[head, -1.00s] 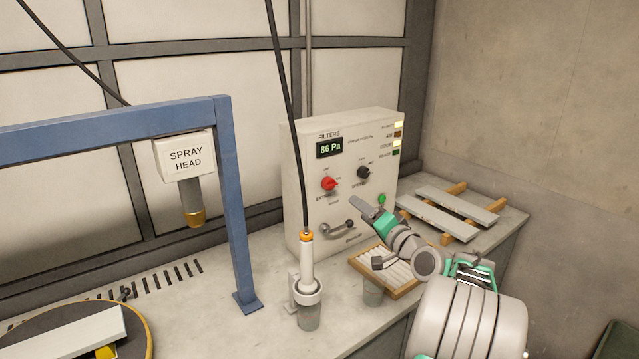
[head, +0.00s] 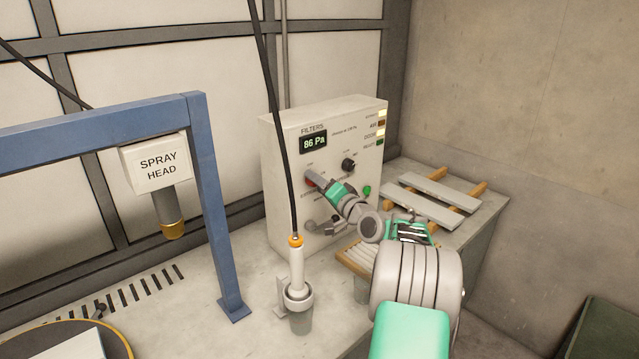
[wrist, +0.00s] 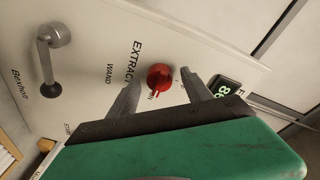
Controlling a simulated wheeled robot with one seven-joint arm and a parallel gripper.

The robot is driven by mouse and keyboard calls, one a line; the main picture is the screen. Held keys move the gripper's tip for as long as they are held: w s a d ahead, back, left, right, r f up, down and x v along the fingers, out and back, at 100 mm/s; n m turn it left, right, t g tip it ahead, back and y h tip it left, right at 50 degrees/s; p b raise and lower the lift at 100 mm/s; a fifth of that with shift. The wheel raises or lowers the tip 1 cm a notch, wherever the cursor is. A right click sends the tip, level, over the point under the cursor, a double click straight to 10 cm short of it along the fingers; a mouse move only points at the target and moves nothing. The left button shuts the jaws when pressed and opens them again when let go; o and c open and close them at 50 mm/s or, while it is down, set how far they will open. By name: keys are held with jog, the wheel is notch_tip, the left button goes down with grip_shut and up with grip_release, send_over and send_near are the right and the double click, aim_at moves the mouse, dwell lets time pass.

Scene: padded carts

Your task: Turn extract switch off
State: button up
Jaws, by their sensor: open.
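The extract switch is a red rotary knob (wrist: 159,78) on the front of a pale control box (head: 283,160). In the wrist view it lies between my two open fingers, with the word EXTRACT printed beside it. My gripper (wrist: 165,90) is open, and I cannot tell whether either finger touches the knob. In the head view my gripper (head: 318,180) is at the box front and covers most of the knob (head: 310,183). The knob's pointer is toward the lettering at its lower edge, which looks like "ON".
A black knob (head: 348,164) and a green button (head: 367,190) are close by on the panel. A lever handle (wrist: 46,62) is below the knob. A wand (head: 297,268) with a hanging cable stands in front of the box. A blue frame (head: 215,200) stands left.

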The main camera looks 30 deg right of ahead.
jog(key=shift+c, duration=0.2)
jog(key=shift+f, duration=0.1)
grip_shut()
